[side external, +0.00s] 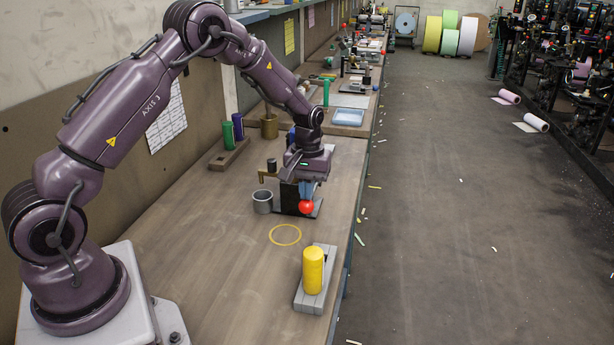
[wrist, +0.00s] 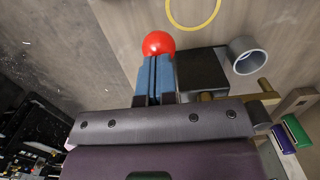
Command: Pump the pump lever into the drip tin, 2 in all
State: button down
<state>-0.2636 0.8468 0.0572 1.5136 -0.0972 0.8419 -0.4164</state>
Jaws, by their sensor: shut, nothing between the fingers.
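The pump (side external: 288,195) is a dark block on a dark base, with a brass spout (side external: 265,177) reaching out over the drip tin. The pump lever ends in a red ball (side external: 306,206), also seen in the wrist view (wrist: 158,43); its arm is mostly hidden. The drip tin (side external: 263,201) is a grey open cup standing beside the pump; it shows in the wrist view (wrist: 247,53). My gripper (side external: 307,196) has its blue fingers shut and empty, tips right at the red ball. I cannot tell whether they touch it.
A yellow roll (side external: 313,270) stands on a grey block near the bench's front edge. A yellow ring (side external: 285,235) lies flat on the bench. Green and purple rolls stand in a wooden holder (side external: 229,155) behind. A blue tray (side external: 348,117) lies farther off. The bench's left part is clear.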

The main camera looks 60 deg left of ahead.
jog(key=shift+r, duration=0.15)
notch_tip(320, 180, up, 7)
jog(key=w+a, duration=0.2)
jog(key=shift+f, duration=0.2)
dwell(0.4)
jog(key=shift+s+d+f, duration=0.1)
jog(key=shift+s+d+f, duration=0.3)
jog(key=shift+f, duration=0.8)
jog(key=shift+s+d+f, duration=0.3)
jog(key=shift+f, duration=0.85)
jog(key=shift+s+d+f, duration=0.3)
jog(key=shift+f, duration=0.8)
notch_tip(320, 180, up, 7)
jog(key=w+a, duration=0.2)
